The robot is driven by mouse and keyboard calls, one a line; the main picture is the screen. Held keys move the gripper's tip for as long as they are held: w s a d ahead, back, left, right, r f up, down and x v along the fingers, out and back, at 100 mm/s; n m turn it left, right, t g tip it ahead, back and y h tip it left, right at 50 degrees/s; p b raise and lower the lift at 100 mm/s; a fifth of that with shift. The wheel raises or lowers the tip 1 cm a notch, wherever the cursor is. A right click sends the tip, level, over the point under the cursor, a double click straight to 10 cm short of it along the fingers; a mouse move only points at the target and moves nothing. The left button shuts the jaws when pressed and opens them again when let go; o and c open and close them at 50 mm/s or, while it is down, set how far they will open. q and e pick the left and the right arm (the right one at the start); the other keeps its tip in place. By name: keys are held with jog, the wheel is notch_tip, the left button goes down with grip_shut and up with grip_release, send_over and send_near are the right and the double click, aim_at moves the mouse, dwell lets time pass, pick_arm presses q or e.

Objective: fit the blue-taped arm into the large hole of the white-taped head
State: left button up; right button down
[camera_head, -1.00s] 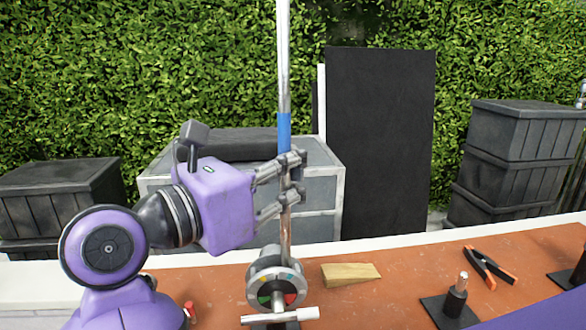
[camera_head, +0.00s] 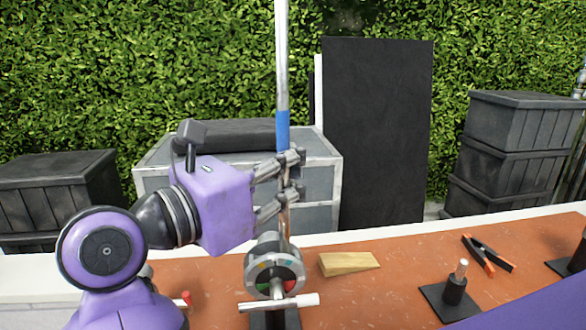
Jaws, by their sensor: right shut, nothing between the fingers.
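The blue-taped arm (camera_head: 283,80) is a long silver rod with a blue band, standing nearly upright. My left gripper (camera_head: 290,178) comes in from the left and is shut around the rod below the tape. The white-taped head (camera_head: 273,265) is a round metal clamp with coloured marks on its face and a T-handle with a white end. It stands on a dark mount on the bench. The rod's lower end meets the top of the head; whether it is inside the large hole is hidden. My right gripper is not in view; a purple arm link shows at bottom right.
The orange bench top (camera_head: 390,290) holds a wooden wedge (camera_head: 348,263), an orange-tipped clamp (camera_head: 487,254) and a black base with a pin (camera_head: 455,290). Grey cases, a black panel (camera_head: 378,130) and stacked crates (camera_head: 515,150) stand behind.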

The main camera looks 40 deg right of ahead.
jog(key=shift+f, duration=0.25)
jog(key=c, duration=1.7)
grip_release()
jog(key=shift+c, duration=0.2)
jog(key=a, duration=1.2)
jog(key=shift+s, duration=0.4)
